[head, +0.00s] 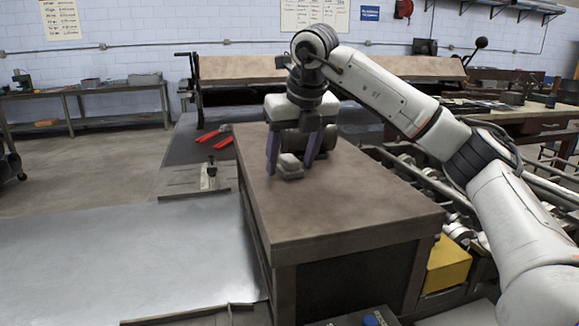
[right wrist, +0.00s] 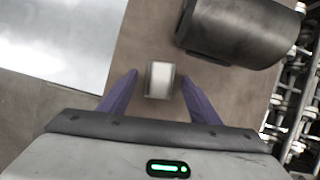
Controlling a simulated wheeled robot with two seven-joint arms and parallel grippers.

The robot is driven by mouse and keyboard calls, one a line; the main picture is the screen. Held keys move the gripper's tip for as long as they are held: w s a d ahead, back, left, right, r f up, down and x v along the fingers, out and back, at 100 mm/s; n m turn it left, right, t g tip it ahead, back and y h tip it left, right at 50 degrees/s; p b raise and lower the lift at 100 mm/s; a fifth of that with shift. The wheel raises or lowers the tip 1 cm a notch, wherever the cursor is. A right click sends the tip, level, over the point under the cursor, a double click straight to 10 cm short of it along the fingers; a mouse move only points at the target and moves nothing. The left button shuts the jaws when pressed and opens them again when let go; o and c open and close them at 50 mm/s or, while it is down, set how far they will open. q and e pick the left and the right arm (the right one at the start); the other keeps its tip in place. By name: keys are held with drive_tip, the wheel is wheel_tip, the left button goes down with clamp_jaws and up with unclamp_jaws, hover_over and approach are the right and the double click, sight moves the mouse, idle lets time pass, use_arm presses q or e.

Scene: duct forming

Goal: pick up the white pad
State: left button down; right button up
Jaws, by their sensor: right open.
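The white pad (head: 290,166) is a small pale block lying on the brown top of the cabinet, toward its far end. In the right wrist view the pad (right wrist: 159,79) lies between and slightly ahead of my fingertips, apart from both. My right gripper (head: 288,170) points down over the cabinet top with its purple fingers apart on either side of the pad. In the right wrist view the right gripper (right wrist: 159,87) is open and empty. My left gripper is in neither view.
A dark rounded metal piece (right wrist: 235,30) lies close beyond the pad; it shows partly behind the gripper in the head view (head: 323,142). The brown cabinet top (head: 320,215) is clear toward the front. Red-handled snips (head: 214,136) lie left of the cabinet, near a flat metal sheet (head: 120,250).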

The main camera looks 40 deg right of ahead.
sight(291, 158)
drive_tip(key=c, duration=1.2)
wheel_tip(291, 158, up, 10)
drive_tip(key=shift+r+p, duration=0.1)
drive_tip(key=shift+p, duration=0.25)
